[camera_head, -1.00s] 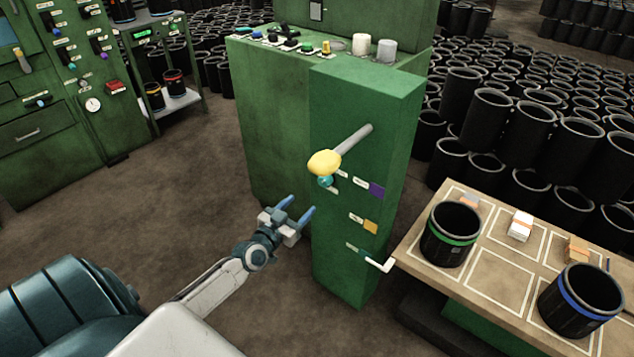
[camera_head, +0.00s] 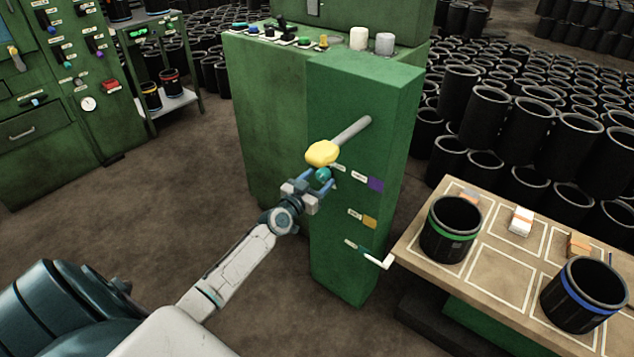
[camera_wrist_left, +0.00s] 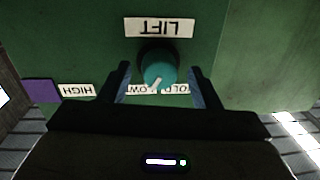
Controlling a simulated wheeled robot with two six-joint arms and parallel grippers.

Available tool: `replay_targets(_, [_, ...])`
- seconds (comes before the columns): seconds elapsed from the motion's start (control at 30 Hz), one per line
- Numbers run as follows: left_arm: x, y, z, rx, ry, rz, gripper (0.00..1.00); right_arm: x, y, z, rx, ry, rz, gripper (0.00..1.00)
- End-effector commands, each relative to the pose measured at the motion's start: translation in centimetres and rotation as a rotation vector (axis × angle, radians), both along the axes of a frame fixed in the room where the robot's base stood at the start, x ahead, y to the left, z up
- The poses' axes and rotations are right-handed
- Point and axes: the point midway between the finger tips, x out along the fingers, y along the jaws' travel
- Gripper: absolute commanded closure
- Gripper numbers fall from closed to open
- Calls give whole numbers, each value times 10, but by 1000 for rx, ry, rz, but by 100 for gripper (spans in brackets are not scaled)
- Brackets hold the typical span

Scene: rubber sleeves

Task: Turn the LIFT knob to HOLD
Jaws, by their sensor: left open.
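The LIFT knob (camera_head: 322,175) is a small teal round knob on the front of the green machine post (camera_head: 350,240), just under a yellow knob on a grey rod (camera_head: 321,153). In the left wrist view the LIFT knob (camera_wrist_left: 158,68) has a pale pointer mark, below an upside-down LIFT label (camera_wrist_left: 160,27). My right gripper is not in view.
A white-tipped lever (camera_head: 378,262) sticks out lower down. A wooden table (camera_head: 495,285) with black sleeves stands at the right. The floor at left is clear.

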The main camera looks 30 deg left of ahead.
Motion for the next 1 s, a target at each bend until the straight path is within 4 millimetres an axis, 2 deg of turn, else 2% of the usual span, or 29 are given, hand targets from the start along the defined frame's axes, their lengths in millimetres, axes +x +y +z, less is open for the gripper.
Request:
replay_targets(0.13, [0,0,0,0,0,0,45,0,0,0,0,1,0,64])
replay_targets(0.3, [0,0,0,0,0,0,78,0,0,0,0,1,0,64])
replay_targets(0.37, [0,0,0,0,0,0,88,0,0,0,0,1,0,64])
replay_targets(0.67, [0,0,1,-31,3,0,87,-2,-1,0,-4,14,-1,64])
replay_targets(1.0, [0,0,2,-242,19,0,87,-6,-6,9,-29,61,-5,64])
